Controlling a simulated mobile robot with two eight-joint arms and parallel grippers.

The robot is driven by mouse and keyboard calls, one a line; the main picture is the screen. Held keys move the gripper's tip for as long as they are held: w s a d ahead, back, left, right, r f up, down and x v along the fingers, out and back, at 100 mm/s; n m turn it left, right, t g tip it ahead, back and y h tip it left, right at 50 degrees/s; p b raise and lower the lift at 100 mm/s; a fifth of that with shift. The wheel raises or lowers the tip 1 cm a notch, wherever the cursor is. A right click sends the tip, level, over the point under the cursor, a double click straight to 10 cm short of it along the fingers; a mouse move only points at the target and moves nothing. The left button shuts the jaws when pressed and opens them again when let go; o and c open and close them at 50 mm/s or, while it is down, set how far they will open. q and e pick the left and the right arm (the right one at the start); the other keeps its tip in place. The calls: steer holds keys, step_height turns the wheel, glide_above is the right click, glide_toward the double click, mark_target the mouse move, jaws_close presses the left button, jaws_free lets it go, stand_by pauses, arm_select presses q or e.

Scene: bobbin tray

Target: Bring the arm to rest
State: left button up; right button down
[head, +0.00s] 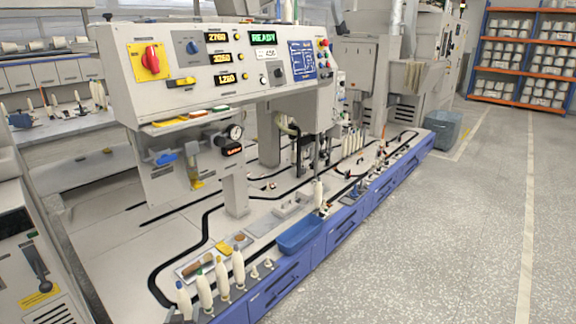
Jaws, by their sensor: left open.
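I can make out neither of my arms nor either gripper in the head view. The blue tray (287,246) sits at the front edge of the machine bed, and I see no bobbin in it. A white bobbin (318,192) stands upright just behind the tray. Several cream bobbins with coloured tips (221,279) stand in a row at the near corner of the bed. More white bobbins (352,142) stand in a group farther along it.
A control panel (225,95) with a lit READY display overhangs the bed (190,226). A black track loops over the bed. A grey-blue bin (447,130) stands on the floor at the far end. Orange and blue shelves are at the back right. The right floor (440,230) is clear.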

arm_select(q)
steer(key=s+d+r+m+g+h, duration=0.1)
steer(key=s+d+g, duration=0.25)
steer(key=s, duration=0.85)
steer(key=s+d+r+m+g+h, duration=0.15)
steer(key=s+d, duration=0.35)
steer(key=s, duration=0.7)
steer(key=s+d+r+g+h, duration=0.15)
steer(key=s+d+g, duration=0.3)
steer(key=s, duration=0.85)
step_height(320, 180, up, 29)
steer(key=w+t+p, duration=0.1)
steer(key=t+p, duration=0.1)
steer(key=p, duration=2.4)
steer(key=shift+w+r+y+p, duration=0.2)
steer(key=shift+w+y+p, duration=0.1)
steer(key=shift+y, duration=0.1)
arm_select(e)
step_height(320, 180, up, 29)
steer(key=t, duration=0.1)
steer(key=shift+w, duration=0.35)
